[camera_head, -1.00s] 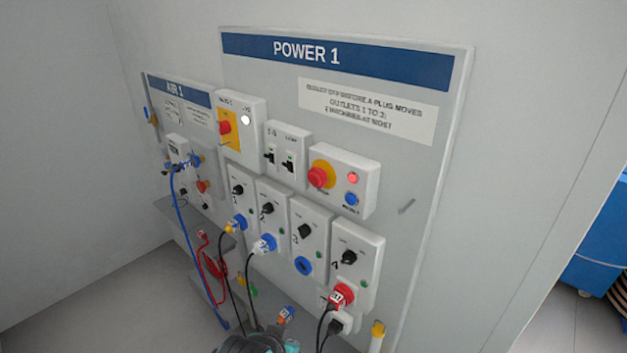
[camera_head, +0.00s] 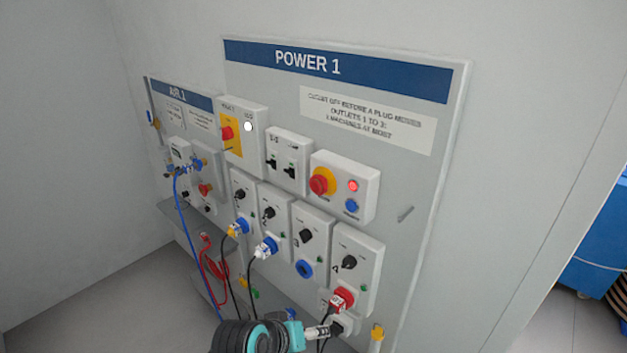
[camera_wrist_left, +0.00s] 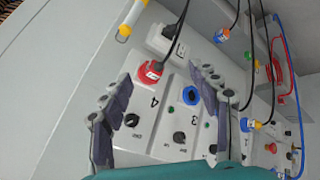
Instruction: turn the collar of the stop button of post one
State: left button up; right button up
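The stop button (camera_head: 322,181) is a red mushroom head on a yellow round base, on a white box (camera_head: 366,188) of the POWER 1 board. A red lamp and a blue button sit beside it. I cannot make out the collar separately. My left gripper (camera_wrist_left: 160,75) is open and empty in the left wrist view, its two dark fingers spread before outlets 4 and 3. In the head view its teal and black wrist part shows at the bottom edge, below and left of the stop button and apart from it. My right gripper is not in view.
Below the stop box are outlet 3 (camera_head: 313,232) and outlet 4 (camera_head: 358,262), with a red plug (camera_head: 342,299) under outlet 4. Blue plugs and black cables hang to the left. The AIR 1 board (camera_head: 179,91) is farther left. The board right of the box is mostly bare.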

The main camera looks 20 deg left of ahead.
pick_arm(q)
jog(key=w+r+n+t+h+p, duration=0.2)
jog(key=w+r+n+h+p, duration=0.15)
jog(key=w+r+n, duration=0.4)
jog(key=n+t+h+p, duration=0.1)
jog(key=n+t+p, duration=0.6)
jog(key=n, duration=0.9)
send_near(314, 188)
jog(key=w, duration=0.2)
jog(key=x, duration=0.8)
jog(key=shift+d, duration=0.4)
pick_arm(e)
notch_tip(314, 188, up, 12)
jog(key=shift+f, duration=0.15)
pick_arm(q)
jog(key=shift+h, duration=0.35)
jog(key=c, duration=1.2)
